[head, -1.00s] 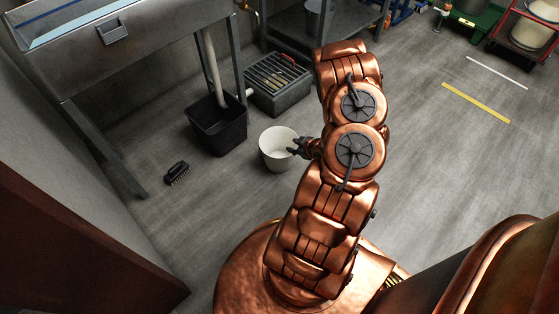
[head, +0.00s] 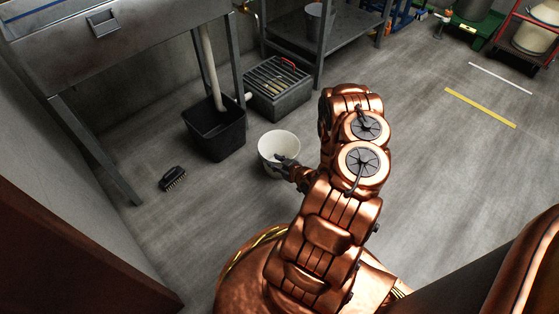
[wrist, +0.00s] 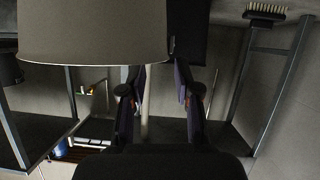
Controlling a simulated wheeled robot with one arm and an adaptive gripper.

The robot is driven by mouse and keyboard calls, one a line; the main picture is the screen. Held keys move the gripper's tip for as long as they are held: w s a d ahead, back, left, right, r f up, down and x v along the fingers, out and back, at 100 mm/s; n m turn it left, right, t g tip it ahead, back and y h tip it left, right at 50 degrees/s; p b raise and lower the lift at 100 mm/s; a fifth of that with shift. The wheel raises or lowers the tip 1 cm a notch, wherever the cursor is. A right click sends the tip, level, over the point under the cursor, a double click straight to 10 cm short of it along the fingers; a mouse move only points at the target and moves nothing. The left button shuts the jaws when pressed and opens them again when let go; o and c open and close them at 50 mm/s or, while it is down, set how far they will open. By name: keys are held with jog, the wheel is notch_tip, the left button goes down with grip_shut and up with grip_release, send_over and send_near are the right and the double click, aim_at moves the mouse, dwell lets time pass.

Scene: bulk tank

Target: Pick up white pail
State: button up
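The white pail (head: 268,155) stands upright on the grey floor, right of the black bin. In the head view my gripper (head: 283,162) reaches its right side, with the dark fingers overlapping the rim and opening. In the wrist view the pail's pale wall (wrist: 92,38) fills the upper left. My gripper (wrist: 160,77) shows there with its two fingers apart and a gap between them. The left finger's tip is partly hidden at the pail's edge; the right finger is just beyond the pail's right edge. I cannot tell whether either finger touches it.
A black bin (head: 215,136) stands under the sink, close to the pail. A grey grated box (head: 277,92) is behind. A black brush (head: 172,178) lies on the floor at left. A shelf (head: 345,30) stands at the back.

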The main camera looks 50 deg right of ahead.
aim_at(266, 157)
jog(key=shift+b+x, duration=0.95)
jog(key=shift+x, duration=2.15)
jog(key=shift+c, duration=0.4)
grip_shut()
